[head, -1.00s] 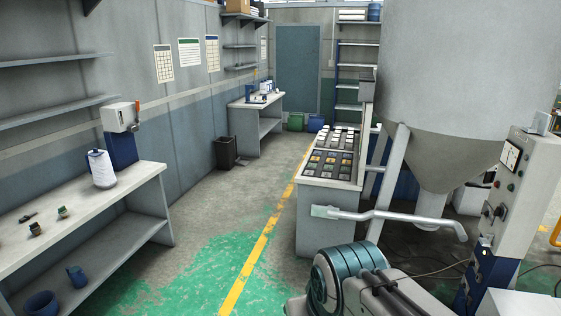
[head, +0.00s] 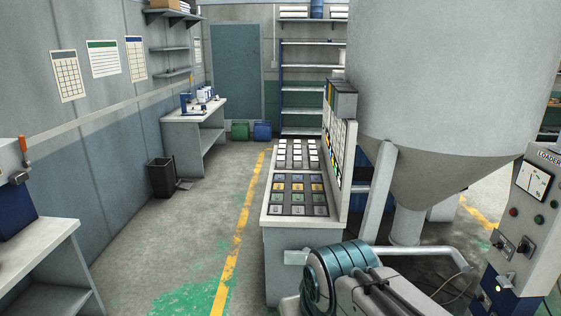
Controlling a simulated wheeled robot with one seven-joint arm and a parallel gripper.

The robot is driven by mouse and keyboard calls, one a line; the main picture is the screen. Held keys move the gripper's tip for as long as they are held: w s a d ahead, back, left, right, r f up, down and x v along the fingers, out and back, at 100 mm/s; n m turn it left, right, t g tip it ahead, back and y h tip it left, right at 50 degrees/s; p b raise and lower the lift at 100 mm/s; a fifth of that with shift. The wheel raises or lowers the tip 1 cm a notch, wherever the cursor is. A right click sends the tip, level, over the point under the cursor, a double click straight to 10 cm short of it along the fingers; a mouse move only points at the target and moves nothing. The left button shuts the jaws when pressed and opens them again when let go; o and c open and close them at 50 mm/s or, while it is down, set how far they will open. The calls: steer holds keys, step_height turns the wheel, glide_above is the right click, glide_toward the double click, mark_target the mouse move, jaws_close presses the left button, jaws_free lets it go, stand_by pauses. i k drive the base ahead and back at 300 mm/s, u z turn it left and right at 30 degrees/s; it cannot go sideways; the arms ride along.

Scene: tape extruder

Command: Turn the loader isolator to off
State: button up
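The loader cabinet (head: 530,215) stands at the right edge, a grey panel marked LOADER over a dark blue base. It carries a dial gauge (head: 533,181), a red button (head: 513,212) and a green button (head: 539,219). Below these are two dark switch fittings, a left one (head: 501,241) and a right one (head: 524,246). I cannot tell which is the isolator or how its handle is set. My folded arm shows at the bottom middle, left of the cabinet and apart from it.
Clear floor (head: 195,235) with a yellow line runs along the left.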

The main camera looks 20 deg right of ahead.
mark_target(524, 247)
steer(key=z, duration=0.3)
steer(key=i, duration=1.55)
steer(key=z, duration=1)
steer(key=i, duration=1.1)
steer(key=z, duration=1.75)
steer(key=i, duration=0.85)
steer(key=z, duration=0.55)
